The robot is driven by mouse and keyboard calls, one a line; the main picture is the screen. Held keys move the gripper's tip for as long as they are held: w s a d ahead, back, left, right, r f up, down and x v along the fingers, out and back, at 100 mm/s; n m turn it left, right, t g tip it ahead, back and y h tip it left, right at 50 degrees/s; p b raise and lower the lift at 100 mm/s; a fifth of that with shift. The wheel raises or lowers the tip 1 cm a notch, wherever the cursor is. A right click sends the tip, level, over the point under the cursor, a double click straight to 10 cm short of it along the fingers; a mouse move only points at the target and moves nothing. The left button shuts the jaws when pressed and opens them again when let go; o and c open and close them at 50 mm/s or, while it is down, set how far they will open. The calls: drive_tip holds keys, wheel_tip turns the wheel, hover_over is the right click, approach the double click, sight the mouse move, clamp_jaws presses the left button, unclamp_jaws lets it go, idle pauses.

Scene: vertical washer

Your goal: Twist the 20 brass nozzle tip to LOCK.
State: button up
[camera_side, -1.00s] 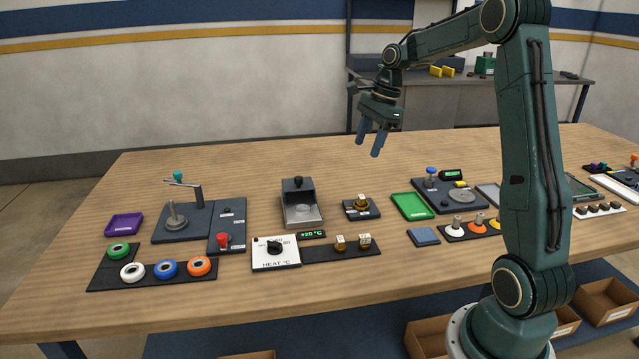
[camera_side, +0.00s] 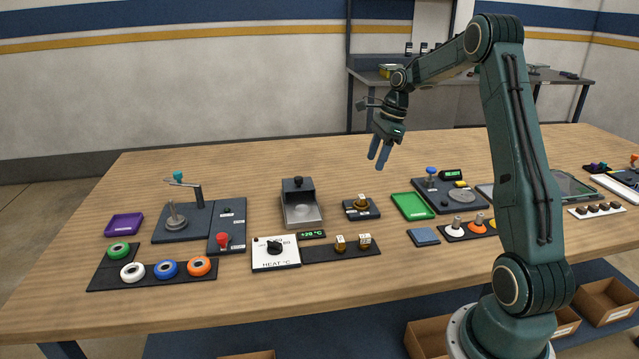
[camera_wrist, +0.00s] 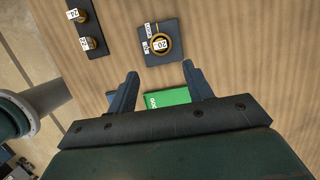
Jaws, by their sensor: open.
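The brass nozzle tip (camera_side: 361,202) sits upright in a small dark square base (camera_side: 373,212) on the bench. In the wrist view the tip (camera_wrist: 160,44) shows from above with a white "20" label, and small white labels lie around it on the base; their text is hard to read. My gripper (camera_side: 379,164) is open and empty, high above the bench behind the base. In the wrist view the gripper fingers (camera_wrist: 160,82) are spread apart, with the nozzle base beyond their tips. Nothing hides the tip.
A green tray (camera_side: 411,206) lies right of the base and shows between the fingers in the wrist view. Two other brass tips (camera_side: 352,242) stand on a dark strip at the front. A heater panel (camera_side: 275,253) and grey box (camera_side: 301,205) are left.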

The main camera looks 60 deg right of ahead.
sight(362, 197)
drive_tip(key=x, duration=1.1)
drive_tip(key=shift+f, duration=0.3)
drive_tip(key=shift+c, duration=0.4)
clamp_jaws()
drive_tip(key=n+g, duration=0.1)
drive_tip(key=n, duration=0.4)
drive_tip(key=shift+w+y, duration=0.15)
drive_tip(key=shift+y, duration=0.15)
drive_tip(key=n+g, duration=0.1)
drive_tip(key=n, duration=0.3)
drive_tip(key=shift+w, duration=0.1)
drive_tip(key=n+g, duration=0.1)
drive_tip(key=n, duration=0.3)
drive_tip(key=shift+w+n+g, duration=0.1)
drive_tip(key=shift+n+g, duration=0.6)
drive_tip(key=shift+n, duration=1.8)
